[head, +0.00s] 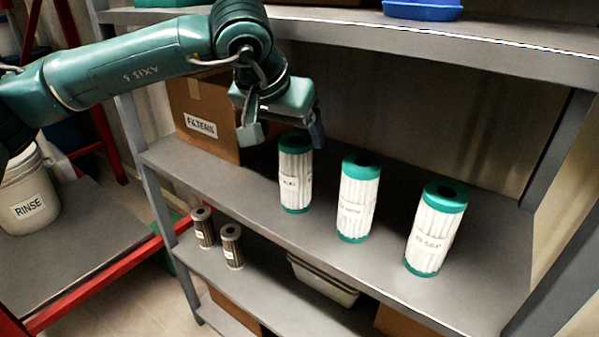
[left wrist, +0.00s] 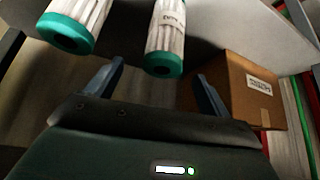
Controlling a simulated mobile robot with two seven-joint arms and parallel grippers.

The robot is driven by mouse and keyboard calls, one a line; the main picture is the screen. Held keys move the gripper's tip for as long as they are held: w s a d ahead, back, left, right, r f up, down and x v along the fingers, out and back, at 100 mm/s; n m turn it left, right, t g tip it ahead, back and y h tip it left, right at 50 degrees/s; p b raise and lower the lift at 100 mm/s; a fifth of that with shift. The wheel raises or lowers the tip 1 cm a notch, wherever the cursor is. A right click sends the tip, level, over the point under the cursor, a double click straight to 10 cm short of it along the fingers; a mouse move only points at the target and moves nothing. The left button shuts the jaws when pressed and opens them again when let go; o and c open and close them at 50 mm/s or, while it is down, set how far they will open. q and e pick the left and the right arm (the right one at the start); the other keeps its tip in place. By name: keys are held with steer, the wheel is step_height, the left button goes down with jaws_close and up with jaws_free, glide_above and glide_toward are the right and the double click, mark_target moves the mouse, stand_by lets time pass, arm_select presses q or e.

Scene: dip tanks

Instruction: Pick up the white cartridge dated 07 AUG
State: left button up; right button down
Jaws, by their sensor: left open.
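Three white pleated cartridges with teal end caps stand upright on the middle shelf in the head view. The left cartridge (head: 295,180) has a label partly turned away and hard to read. The middle cartridge (head: 357,200) has a label too blurred to read. The right cartridge (head: 435,230) has a label that seems to end in SEP. My left gripper (head: 284,130) is open and empty at the top of the left cartridge. In the left wrist view the left cartridge (left wrist: 168,35) shows between and beyond the fingers (left wrist: 159,72), and the middle cartridge (left wrist: 75,25) stands to one side.
A cardboard box (head: 207,112) marked FILTERS stands just left of the left cartridge. The upper shelf (head: 440,45) overhangs with a blue tray (head: 422,9). Two small dark filters (head: 231,246) and a grey bin (head: 322,278) are below. A RINSE bucket (head: 27,195) stands left.

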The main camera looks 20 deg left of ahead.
mark_target(290, 145)
arm_select(q)
steer(key=x, duration=0.5)
steer(key=shift+s+a+f, duration=0.15)
steer(key=shift+a+f, duration=0.25)
steer(key=shift+w+d+f, duration=0.1)
steer(key=shift+w+f, duration=0.2)
steer(key=shift+f, duration=0.1)
steer(key=c, duration=1.5)
